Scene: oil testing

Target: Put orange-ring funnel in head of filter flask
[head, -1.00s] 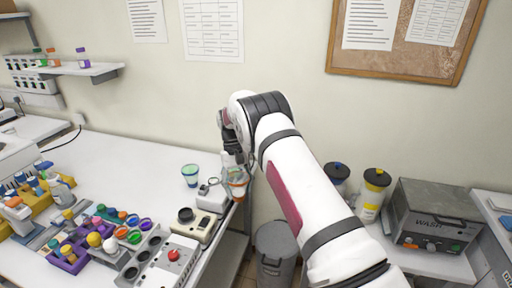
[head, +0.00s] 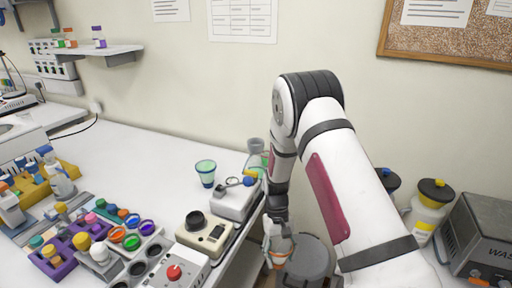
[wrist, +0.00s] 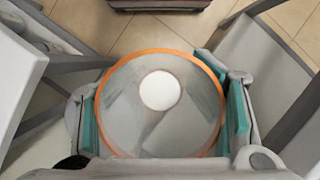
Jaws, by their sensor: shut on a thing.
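The orange-ring funnel (head: 279,246) is held by my gripper (head: 277,222) off the right edge of the white bench, in the head view. In the wrist view the funnel (wrist: 150,125) is seen from above, its orange rim round and a pale opening in its middle. The teal finger pads of my gripper (wrist: 163,112) are shut on it from both sides. A clear glass vessel (head: 255,148), apparently the filter flask, stands at the back right of the bench. It is partly hidden by my arm, and its head is hard to make out. The funnel is apart from it.
A grey stirrer-like device (head: 232,203) and a beige meter (head: 205,232) line the bench's right edge. A green-rimmed cup (head: 205,172) stands behind them. A grey bin (head: 312,262) is on the floor near the funnel. The back middle of the bench is clear.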

